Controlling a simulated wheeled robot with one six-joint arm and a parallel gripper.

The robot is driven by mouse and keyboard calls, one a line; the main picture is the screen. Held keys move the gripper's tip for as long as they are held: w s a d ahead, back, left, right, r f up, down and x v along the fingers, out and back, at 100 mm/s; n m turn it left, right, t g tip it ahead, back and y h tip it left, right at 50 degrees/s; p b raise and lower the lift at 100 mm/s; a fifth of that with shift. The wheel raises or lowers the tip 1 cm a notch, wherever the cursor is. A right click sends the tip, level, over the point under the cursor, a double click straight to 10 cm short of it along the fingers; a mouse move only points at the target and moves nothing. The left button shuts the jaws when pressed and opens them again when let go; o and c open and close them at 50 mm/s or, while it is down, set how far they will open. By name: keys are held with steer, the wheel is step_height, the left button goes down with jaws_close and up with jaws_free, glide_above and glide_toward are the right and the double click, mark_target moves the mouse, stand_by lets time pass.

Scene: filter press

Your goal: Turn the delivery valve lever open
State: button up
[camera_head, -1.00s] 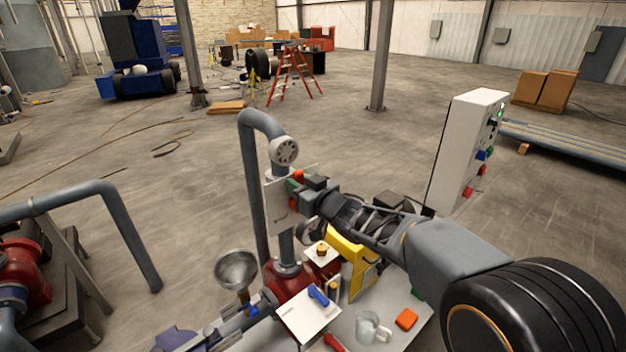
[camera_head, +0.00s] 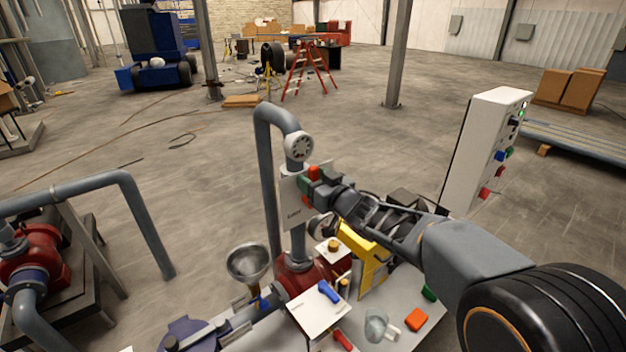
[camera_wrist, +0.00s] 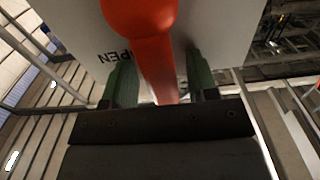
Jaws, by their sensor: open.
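The delivery valve lever (camera_head: 314,171) is red and shows at the upper right of a white plate (camera_head: 290,210) on the grey vertical pipe. In the wrist view the lever (camera_wrist: 148,45) has a thick rounded end and a narrower shank running down towards my gripper. The word OPEN on the plate (camera_wrist: 85,25) appears upside down to the left of the lever. My gripper (camera_wrist: 158,80) is open, with one green finger on each side of the shank. A gap shows on each side. In the head view my gripper (camera_head: 308,186) is at the lever, partly hiding it.
A round grey fitting (camera_head: 299,146) sits on the pipe just above the plate. A metal funnel (camera_head: 248,262), a blue-handled part (camera_head: 328,291) and a glass jug (camera_head: 376,325) are below. A white control cabinet (camera_head: 478,150) stands at right.

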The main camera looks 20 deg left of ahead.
steer(key=b+v, duration=0.3)
steer(key=v, duration=1)
steer(key=shift+s+d, duration=0.2)
steer(key=shift+d, duration=0.15)
steer(key=w+d+f+m+t+h, duration=0.25)
steer(key=d+f+m+h, duration=0.25)
steer(key=d+f+h, duration=0.55)
steer(key=s+d+f+m+g+h, duration=0.1)
steer(key=s+d+m+g+h, duration=0.1)
steer(key=s+d, duration=0.5)
steer(key=s+d+f+m+g+h+b, duration=0.1)
steer(key=s+d+m+g, duration=0.3)
steer(key=s+d, duration=0.4)
steer(key=shift+s+f+g+h, duration=0.3)
steer(key=shift+s+g+h, duration=0.35)
steer(key=shift+s+h, duration=0.2)
